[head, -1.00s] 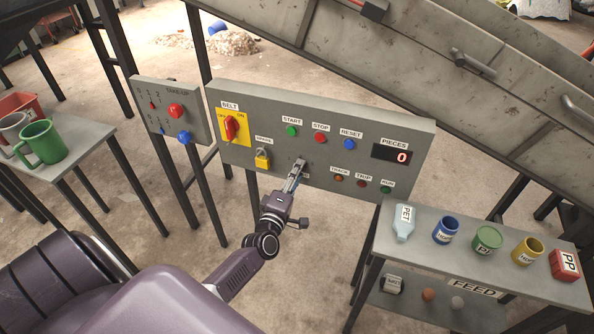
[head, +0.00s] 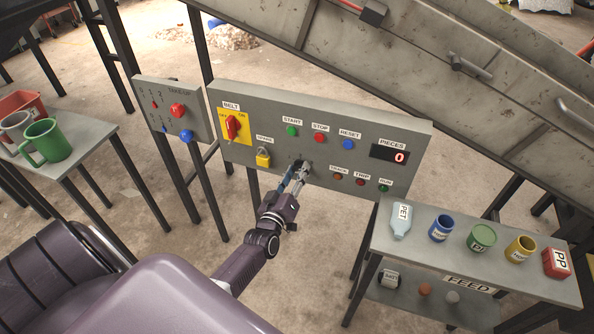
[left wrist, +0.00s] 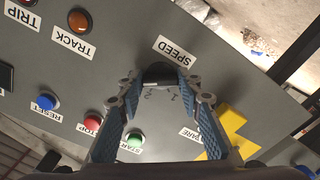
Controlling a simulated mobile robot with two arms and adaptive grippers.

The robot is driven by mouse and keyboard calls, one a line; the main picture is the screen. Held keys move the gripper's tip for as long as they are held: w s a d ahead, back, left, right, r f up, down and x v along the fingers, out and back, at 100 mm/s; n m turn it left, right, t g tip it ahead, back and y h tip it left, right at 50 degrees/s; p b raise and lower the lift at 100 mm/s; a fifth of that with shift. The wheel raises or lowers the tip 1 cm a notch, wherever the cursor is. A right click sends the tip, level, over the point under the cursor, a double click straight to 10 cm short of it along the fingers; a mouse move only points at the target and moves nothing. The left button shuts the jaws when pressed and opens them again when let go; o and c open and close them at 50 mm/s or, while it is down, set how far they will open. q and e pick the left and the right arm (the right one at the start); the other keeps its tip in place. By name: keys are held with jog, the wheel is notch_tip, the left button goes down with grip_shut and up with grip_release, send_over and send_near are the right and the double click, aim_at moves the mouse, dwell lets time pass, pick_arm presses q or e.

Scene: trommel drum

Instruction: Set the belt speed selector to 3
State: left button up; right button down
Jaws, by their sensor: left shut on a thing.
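The belt speed selector is a black knob (left wrist: 160,73) under the SPEED label (left wrist: 175,51) in the left wrist view. The marks 1 and 2 show beside it; a 3 cannot be made out, and I cannot read the pointer. My left gripper (head: 300,170) reaches the lower middle of the grey control panel (head: 340,120) in the head view. In the left wrist view its two fingers (left wrist: 163,86) are on either side of the knob, shut on it. In the head view the fingers mostly hide the knob. My right gripper is not in view.
The red BELT switch (head: 231,127), yellow padlock (head: 263,158), START button (head: 292,131) and STOP button (head: 320,138) are near the gripper. The PIECES display (head: 390,154) reads 0. The FEED shelf (head: 420,253) with several containers stands at right.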

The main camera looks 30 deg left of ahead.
pick_arm(q)
jog(key=shift+f+m, duration=0.15)
jog(key=shift+m, duration=0.45)
jog(key=o, duration=1.2)
jog(key=shift+c, duration=0.2)
jog(key=v, duration=1.2)
jog(key=shift+d, duration=0.1)
jog(key=s+d+f+m+g+h, duration=0.1)
jog(key=s+d+f+m+g, duration=0.2)
jog(key=f, duration=0.6)
jog(key=s+d+f+g+h, duration=0.25)
jog(key=s+f, duration=0.25)
jog(key=f, duration=0.4)
jog(key=s+d+f+m+g, duration=0.2)
jog(key=s+d+f, duration=0.2)
jog(key=f, duration=0.5)
jog(key=s+f+m+g, duration=0.2)
jog(key=s+f, duration=0.3)
jog(key=s, duration=0.4)
jog(key=s+d+f+m+g, duration=0.1)
jog(key=s+f+g, duration=0.3)
jog(key=s, duration=0.6)
jog(key=s+f+m+g, duration=0.2)
jog(key=s+f, duration=0.4)
jog(key=s, duration=0.4)
jog(key=shift+d+f+m+g, duration=0.35)
jog(key=shift+f+m+g, duration=0.05)
jog(key=shift+g, duration=0.15)
